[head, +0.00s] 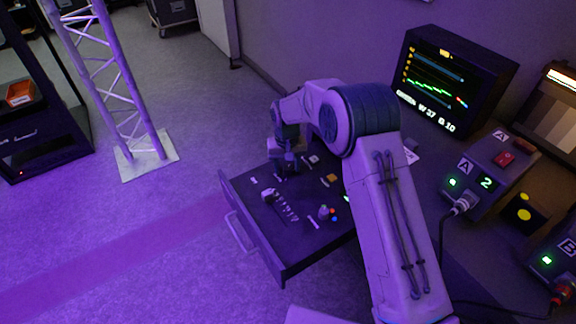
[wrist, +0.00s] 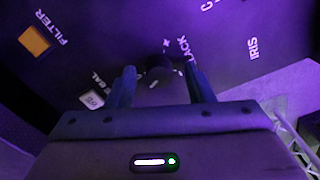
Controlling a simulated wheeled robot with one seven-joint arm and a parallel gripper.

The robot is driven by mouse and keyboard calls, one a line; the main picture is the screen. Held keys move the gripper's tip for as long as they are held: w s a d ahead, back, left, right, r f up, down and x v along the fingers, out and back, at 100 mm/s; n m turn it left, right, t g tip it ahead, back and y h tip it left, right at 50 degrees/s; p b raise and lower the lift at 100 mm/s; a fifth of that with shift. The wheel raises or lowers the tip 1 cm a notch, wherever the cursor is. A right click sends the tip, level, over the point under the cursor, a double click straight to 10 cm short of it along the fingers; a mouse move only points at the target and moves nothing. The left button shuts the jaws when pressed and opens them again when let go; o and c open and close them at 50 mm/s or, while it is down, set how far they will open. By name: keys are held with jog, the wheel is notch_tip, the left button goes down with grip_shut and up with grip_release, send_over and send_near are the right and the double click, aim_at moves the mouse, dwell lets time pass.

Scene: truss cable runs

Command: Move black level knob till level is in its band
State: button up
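My gripper (wrist: 159,72) reaches down to the control panel (head: 263,218) in the head view, where its tips are small and dark. In the wrist view its two fingers stand apart on either side of a dark round knob (wrist: 160,68). A label ending in "LACK" (wrist: 184,49) is beside the knob. I cannot tell whether the fingers touch it. The monitor (head: 436,82) shows a green trace, coloured marks and small text along the bottom. I cannot make out a level band there.
An orange-yellow button (wrist: 34,40) by the FILTER label and a pale button (wrist: 92,99) sit near the left finger. The IRIS label (wrist: 253,48) is to the right. Control boxes (head: 487,170) with cables stand right of my arm. Open floor lies left of the panel.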

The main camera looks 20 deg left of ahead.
aim_at(287, 167)
notch_tip(287, 167, up, 14)
dwell(0.6)
jog(key=shift+f, duration=0.1)
